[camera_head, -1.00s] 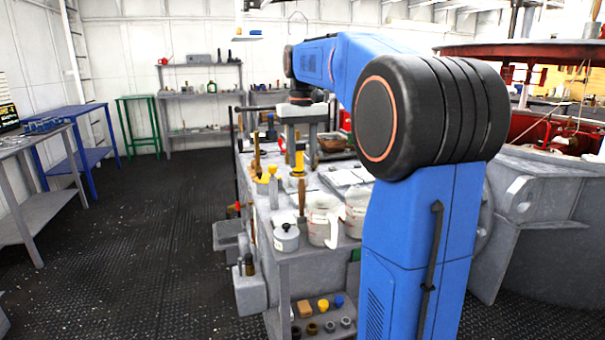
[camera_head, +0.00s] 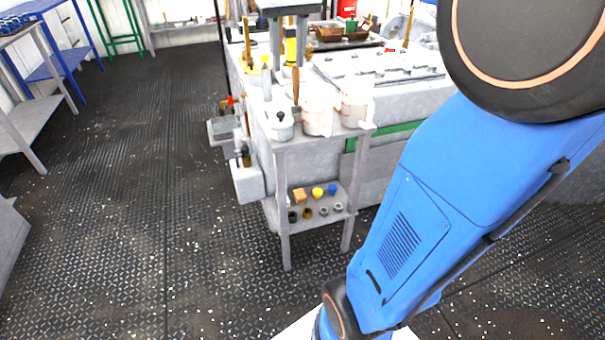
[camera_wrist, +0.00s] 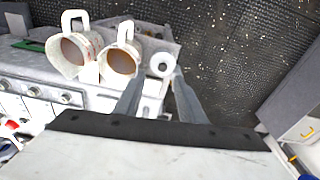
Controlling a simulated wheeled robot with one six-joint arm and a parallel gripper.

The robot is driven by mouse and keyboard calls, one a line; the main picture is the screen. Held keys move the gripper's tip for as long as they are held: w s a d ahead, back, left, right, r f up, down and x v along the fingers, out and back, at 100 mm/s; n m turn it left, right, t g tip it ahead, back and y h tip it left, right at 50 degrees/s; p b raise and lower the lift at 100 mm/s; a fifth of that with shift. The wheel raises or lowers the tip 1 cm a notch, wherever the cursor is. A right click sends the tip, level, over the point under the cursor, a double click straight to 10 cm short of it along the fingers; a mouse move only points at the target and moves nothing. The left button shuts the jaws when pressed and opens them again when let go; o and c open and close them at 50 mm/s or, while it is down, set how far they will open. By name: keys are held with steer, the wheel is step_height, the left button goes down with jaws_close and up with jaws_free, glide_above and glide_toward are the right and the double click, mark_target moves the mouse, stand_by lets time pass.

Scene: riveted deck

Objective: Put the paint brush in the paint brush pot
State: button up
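My gripper (camera_head: 289,42) points down over the near end of the bench, fingers apart. In the wrist view its fingers (camera_wrist: 158,96) are also apart, with nothing held between them. The lidded pot also shows beyond the fingers in the wrist view (camera_wrist: 162,65). A second white jug (camera_head: 355,108) stands to the right. I cannot tell which vessel is the paint brush pot.
A lower shelf (camera_head: 318,214) holds small coloured blocks and rings. Yellow-topped tools stand behind the pot. A grey box (camera_head: 248,183) hangs on the bench's left side. A blue table (camera_head: 66,62) stands far left. The dark floor (camera_head: 150,200) between is open.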

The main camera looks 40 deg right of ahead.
steer(key=s+a+f+n+t, duration=0.1)
steer(key=s+a+f, duration=0.6)
steer(key=s+f, duration=0.2)
steer(key=shift+s+f+t, duration=0.25)
steer(key=shift+s+t, duration=0.15)
steer(key=shift+s, duration=0.85)
steer(key=shift+n+t, duration=0.6)
steer(key=shift+t, duration=0.2)
steer(key=s+a+f, duration=0.1)
steer(key=s+f, duration=0.2)
steer(key=s+a+f, duration=0.1)
steer(key=s+f, duration=0.2)
steer(key=f, duration=0.1)
steer(key=s+a+f, duration=0.1)
steer(key=s+f, duration=0.1)
steer(key=f, duration=0.2)
steer(key=shift+s+a, duration=0.2)
steer(key=shift+s, duration=0.2)
steer(key=shift+c, duration=1)
step_height(320, 180, up, 26)
steer(key=m+g, duration=0.5)
steer(key=m, duration=1.8)
glide_above(296, 105)
steer(key=f, duration=1.7)
steer(key=shift+w+d+f, duration=0.1)
steer(key=shift+w+d, duration=0.15)
steer(key=shift+w, duration=0.1)
jaws_close()
